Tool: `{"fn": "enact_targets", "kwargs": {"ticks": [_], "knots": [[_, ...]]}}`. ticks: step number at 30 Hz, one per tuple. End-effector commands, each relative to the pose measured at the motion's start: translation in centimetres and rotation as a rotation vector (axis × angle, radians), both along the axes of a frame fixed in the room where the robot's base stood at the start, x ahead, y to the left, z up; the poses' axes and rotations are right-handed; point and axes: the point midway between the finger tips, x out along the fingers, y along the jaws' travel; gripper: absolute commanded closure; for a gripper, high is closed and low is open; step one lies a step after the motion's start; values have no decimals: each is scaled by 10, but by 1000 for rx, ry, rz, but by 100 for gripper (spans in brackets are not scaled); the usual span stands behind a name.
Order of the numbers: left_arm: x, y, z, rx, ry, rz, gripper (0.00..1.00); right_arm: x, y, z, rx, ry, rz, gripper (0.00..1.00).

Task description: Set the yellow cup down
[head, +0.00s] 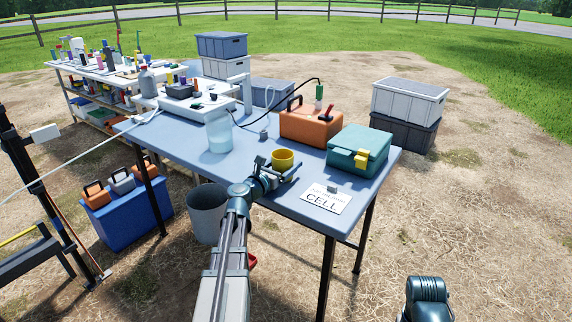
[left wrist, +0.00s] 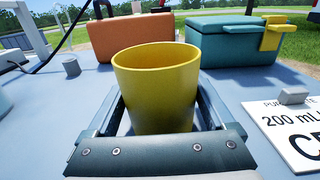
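The yellow cup (head: 282,158) is upright near the front edge of the blue-grey table (head: 310,203). In the left wrist view the cup (left wrist: 156,85) stands between the fingers of my left gripper (left wrist: 160,118), one on each side; its base is hidden behind the gripper body. In the head view my left gripper (head: 278,173) reaches in at the cup from the near side, low over the table. I cannot tell whether the fingers press on the cup or whether its base touches the table. My right gripper is not visible; only a dark arm part shows at bottom right.
Behind the cup stand an orange case (head: 310,127) and a teal box (head: 357,151) with a yellow latch. A CELL card (head: 326,199) lies to the right. A clear container (head: 219,134) stands to the left. Bare tabletop lies between container and cup.

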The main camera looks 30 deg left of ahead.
Motion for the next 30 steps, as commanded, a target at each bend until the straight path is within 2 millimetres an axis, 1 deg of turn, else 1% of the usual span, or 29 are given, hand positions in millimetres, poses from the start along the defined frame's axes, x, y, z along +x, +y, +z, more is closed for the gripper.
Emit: {"fn": "enact_targets", "kwargs": {"ticks": [1, 2, 8, 11, 14, 21, 24, 27, 30], "knots": [[0, 0, 1, 0, 0, 0, 2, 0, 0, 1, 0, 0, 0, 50], [0, 0, 1, 0, 0, 0, 0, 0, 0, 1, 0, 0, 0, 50], [0, 0, 1, 0, 0, 0, 0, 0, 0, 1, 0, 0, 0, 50], [0, 0, 5, 0, 0, 0, 0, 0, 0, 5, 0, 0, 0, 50], [-15, 0, 4, 0, 0, 2, 0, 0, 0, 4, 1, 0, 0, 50], [-66, 3, 3, 0, 0, 3, 0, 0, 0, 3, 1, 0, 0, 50], [-84, 5, 3, 0, 0, 3, 0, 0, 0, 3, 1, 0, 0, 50], [-99, 7, 3, 0, 0, 3, 0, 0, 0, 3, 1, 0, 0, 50], [-110, 8, 3, 0, 0, 1, 0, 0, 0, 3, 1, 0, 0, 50]]}}
